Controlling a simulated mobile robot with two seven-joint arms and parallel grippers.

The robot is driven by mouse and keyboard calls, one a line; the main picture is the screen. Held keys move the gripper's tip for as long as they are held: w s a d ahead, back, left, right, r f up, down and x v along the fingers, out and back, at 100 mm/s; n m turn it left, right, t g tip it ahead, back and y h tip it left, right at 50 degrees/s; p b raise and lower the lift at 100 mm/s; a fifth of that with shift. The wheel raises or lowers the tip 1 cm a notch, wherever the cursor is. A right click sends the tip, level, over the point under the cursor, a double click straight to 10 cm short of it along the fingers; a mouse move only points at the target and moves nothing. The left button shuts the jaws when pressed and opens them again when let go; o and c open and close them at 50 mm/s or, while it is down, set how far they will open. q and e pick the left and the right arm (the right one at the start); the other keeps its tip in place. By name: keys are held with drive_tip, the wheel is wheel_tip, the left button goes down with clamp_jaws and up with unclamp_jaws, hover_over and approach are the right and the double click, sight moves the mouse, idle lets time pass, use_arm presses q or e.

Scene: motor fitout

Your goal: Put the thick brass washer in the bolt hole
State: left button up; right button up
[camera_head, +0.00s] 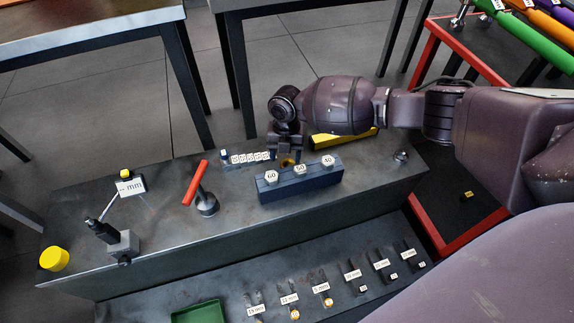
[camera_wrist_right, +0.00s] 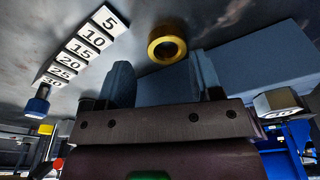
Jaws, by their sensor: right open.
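A brass ring (camera_wrist_right: 167,49), thick with a dark centre, shows in the wrist view just beyond my right fingertips. In the head view a small brass piece (camera_head: 287,162) shows under my right gripper (camera_head: 287,146), behind the blue block (camera_head: 300,181). My right gripper's fingers (camera_wrist_right: 163,72) are open, apart, and nothing is clamped between them. The ring appears to lie at the grey bench top, next to the block; I cannot tell whether it sits in a hole. The bolt hole cannot be made out. My left gripper is not in view.
The blue block carries bolts marked 60, 50 and 40. A numbered strip (camera_head: 249,158) lies left of it. A yellow bar (camera_head: 343,138) lies behind. Labelled small parts and a green tray (camera_head: 197,312) are on the lower shelf.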

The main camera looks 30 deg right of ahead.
sight(286, 162)
drive_tip(key=f, duration=0.3)
drive_tip(key=shift+s+b, duration=0.25)
drive_tip(key=shift+b, duration=0.05)
drive_tip(key=shift+a+f, duration=0.1)
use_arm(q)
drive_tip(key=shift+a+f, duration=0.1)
use_arm(e)
drive_tip(key=c, duration=0.9)
drive_tip(key=shift+w+r, duration=0.15)
drive_tip(key=shift+r, duration=0.6)
use_arm(q)
drive_tip(key=p, duration=0.3)
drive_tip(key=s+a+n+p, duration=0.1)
drive_tip(key=p, duration=0.2)
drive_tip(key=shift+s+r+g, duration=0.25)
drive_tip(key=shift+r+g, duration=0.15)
use_arm(e)
wheel_tip(286, 162, up, 19)
drive_tip(key=shift+f, duration=0.1)
